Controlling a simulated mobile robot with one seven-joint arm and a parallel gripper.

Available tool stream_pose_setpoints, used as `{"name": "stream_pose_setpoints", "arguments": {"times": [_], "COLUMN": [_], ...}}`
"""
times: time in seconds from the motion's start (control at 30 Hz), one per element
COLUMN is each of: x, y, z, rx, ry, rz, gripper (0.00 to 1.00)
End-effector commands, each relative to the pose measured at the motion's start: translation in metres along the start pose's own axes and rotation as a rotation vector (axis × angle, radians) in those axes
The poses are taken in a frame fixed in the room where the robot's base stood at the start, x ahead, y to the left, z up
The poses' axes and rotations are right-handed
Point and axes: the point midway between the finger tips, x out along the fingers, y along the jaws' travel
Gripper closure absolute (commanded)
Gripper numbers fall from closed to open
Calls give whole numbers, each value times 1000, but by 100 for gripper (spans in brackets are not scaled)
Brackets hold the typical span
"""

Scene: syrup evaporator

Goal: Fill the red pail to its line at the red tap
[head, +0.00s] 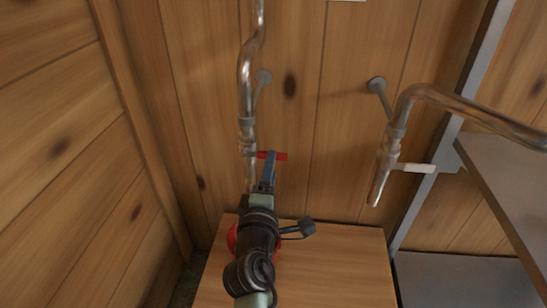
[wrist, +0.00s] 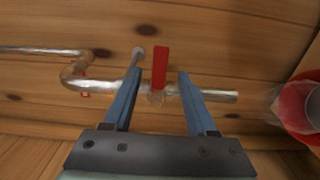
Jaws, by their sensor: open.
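The red tap's lever (head: 281,156) sits on the left metal pipe (head: 245,85) and stands crosswise to it. In the wrist view the red lever (wrist: 160,67) shows between my two blue fingers. My gripper (head: 270,157) is open, with a gap on both sides of the lever; the wrist view also shows its fingers (wrist: 153,80) apart. The red pail (head: 232,240) is below the tap, mostly hidden by my arm. In the wrist view the pail (wrist: 309,138) is at the right edge, beyond the spout end (wrist: 236,96). A pale blurred shape is at its mouth; its fill line is not visible.
A second pipe (head: 440,95) with a white tap lever (head: 412,168) hangs to the right. A wooden stand (head: 335,265) is below, clear on its right part. A grey metal surface (head: 510,175) is at the far right. Plank walls close the back and left.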

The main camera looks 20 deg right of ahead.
Motion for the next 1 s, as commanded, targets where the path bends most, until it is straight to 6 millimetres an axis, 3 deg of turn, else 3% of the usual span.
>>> {"name": "stream_pose_setpoints", "arguments": {"times": [0.1,0.3,0.73,0.77,1.0], "x": [21,43,52,52,51], "y": [0,0,0,0,0], "z": [0,0,0,0,0], "rx": [-1,0,1,1,1], "ry": [0,1,1,1,0], "rz": [3,2,1,1,1], "gripper": [43,43,43,44,88]}}
